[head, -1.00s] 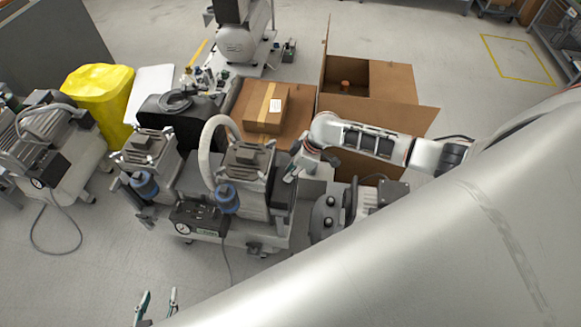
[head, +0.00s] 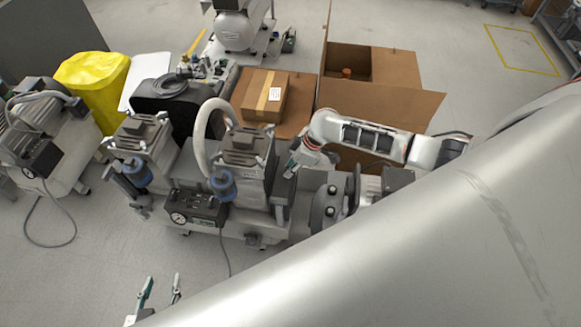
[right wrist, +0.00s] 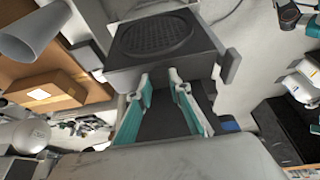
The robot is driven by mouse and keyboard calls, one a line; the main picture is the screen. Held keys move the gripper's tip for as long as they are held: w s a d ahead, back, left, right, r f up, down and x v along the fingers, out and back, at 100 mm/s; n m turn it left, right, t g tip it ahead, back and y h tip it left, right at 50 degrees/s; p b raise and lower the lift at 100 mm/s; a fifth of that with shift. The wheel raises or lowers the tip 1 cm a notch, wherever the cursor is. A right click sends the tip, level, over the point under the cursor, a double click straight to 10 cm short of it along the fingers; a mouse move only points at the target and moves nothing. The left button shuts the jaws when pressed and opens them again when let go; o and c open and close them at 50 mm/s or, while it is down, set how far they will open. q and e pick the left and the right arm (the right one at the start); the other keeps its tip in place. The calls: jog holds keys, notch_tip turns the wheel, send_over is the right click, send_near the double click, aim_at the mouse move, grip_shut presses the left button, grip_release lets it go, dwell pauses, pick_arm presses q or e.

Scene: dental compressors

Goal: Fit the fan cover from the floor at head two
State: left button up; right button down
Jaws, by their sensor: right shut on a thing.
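The compressor on the floor has two heads in the head view, a left one (head: 143,137) and a right one (head: 247,147). My right gripper (head: 293,163) is close against the right side of the right head. In the right wrist view, its two teal fingers (right wrist: 160,80) are shut on the fan cover (right wrist: 155,38), a dark squarish piece with a round grille, at the fingertips. In the head view I cannot make the cover out clearly. Whether it touches the head I cannot tell. My left gripper (head: 160,292) is open and empty, low at the bottom left over the floor.
A closed cardboard box (head: 264,94) and an open carton (head: 375,102) stand behind the compressor. A black case (head: 165,108) and a yellow bag (head: 92,82) are behind left. Another compressor (head: 38,130) stands at far left. The front left floor (head: 95,270) is clear.

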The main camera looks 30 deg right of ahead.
jog(key=shift+r, duration=0.1)
dwell(0.7)
dwell(0.5)
jog(key=shift+f+p, duration=0.3)
jog(key=shift+p, duration=0.15)
dwell(0.5)
jog(key=c, duration=1.3)
grip_release()
